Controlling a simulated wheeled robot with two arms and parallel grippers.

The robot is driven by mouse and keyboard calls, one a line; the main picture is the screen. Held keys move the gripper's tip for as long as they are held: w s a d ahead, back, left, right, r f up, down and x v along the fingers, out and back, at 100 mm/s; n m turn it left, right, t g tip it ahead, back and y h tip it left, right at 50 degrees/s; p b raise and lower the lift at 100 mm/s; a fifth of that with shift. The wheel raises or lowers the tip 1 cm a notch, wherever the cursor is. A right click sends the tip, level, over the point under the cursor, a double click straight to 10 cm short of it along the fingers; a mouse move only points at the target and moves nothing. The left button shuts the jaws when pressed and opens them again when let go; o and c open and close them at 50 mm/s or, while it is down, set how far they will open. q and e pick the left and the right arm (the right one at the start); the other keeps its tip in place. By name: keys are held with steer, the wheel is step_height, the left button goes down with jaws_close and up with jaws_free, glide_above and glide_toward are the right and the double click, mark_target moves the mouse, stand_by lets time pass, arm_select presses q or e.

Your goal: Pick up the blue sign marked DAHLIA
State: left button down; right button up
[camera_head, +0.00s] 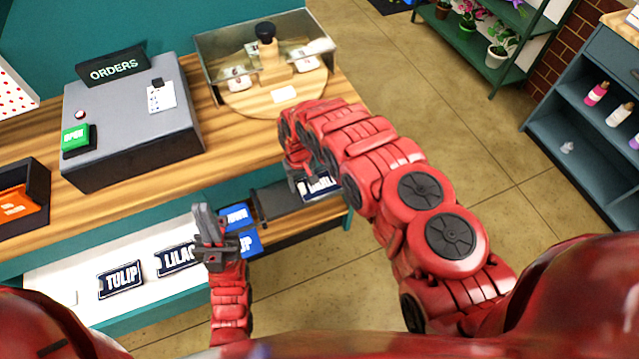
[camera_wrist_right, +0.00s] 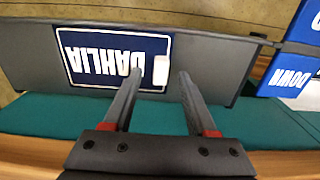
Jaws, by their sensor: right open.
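The blue DAHLIA sign (camera_wrist_right: 85,55) has white letters and a white border, and appears upside down in the right wrist view. It lies on a dark grey surface (camera_wrist_right: 205,70). A small white tab is at its right end. In the head view the sign (camera_head: 322,187) is partly hidden by my right gripper (camera_head: 303,184). In the right wrist view this gripper (camera_wrist_right: 157,80) is open and empty, its fingertips either side of the white tab; contact cannot be told. My left gripper (camera_head: 207,222) is raised near the LILAC sign, its finger gap unclear.
TULIP (camera_head: 121,280) and LILAC (camera_head: 178,258) signs lie on a white board to the left. Blue signs, one reading DOWN (camera_wrist_right: 290,80), are beside the grey surface. The wooden counter (camera_head: 225,155) above holds a grey ORDERS box (camera_head: 130,120) and a clear-walled case (camera_head: 215,65).

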jaws_close()
steer(key=shift+r, duration=0.15)
stand_by(0.4)
